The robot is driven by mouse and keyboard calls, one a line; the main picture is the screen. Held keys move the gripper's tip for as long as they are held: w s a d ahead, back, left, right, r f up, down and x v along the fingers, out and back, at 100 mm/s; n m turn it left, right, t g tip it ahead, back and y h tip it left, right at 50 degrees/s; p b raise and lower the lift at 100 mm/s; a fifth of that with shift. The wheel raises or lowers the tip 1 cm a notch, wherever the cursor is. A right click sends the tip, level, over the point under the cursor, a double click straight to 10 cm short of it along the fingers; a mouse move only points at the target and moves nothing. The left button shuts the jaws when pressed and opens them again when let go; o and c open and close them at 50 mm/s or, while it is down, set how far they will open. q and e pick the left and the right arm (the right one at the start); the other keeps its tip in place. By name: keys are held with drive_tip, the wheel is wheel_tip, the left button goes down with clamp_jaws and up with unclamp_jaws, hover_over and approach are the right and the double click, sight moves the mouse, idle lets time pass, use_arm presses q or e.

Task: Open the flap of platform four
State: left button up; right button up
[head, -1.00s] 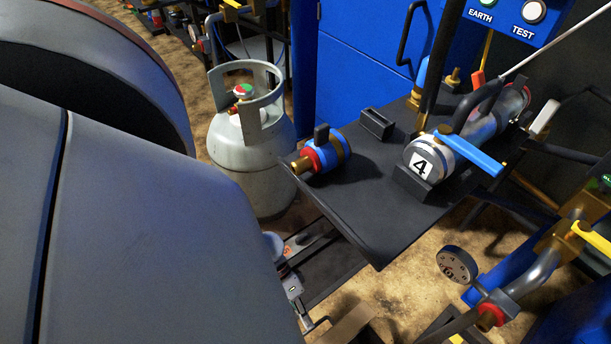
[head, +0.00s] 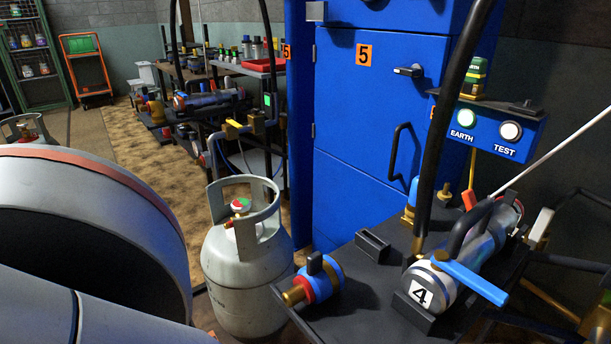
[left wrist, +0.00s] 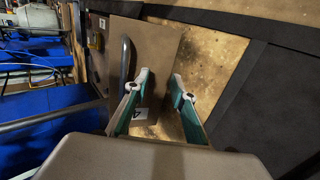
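Platform four (head: 350,310) is a dark flat table at the lower right of the head view. On it lies a grey cylinder (head: 436,282) with a "4" label (head: 422,290), a blue lever (head: 470,284) and a dark curved handle. I cannot tell which part is the flap. In the left wrist view, my left gripper (left wrist: 160,88) is open with nothing visible held between its fingers. A white "4" label (left wrist: 141,114) shows partly behind its left finger, with a brown-grey panel (left wrist: 158,38) beyond. My right gripper is not in view.
A grey gas bottle (head: 240,262) stands beside the platform's left edge. A blue cabinet (head: 355,130) marked 5 rises behind. A small blue-and-red valve (head: 320,280) and a control box (head: 488,132) with EARTH and TEST buttons are close by. Sandy floor (head: 140,165) lies open at the left.

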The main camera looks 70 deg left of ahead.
use_arm(q)
drive_tip(key=v, duration=1.1)
drive_tip(key=shift+s+a+r, duration=0.15)
drive_tip(key=shift+a+r, duration=0.1)
drive_tip(key=shift+r, duration=0.05)
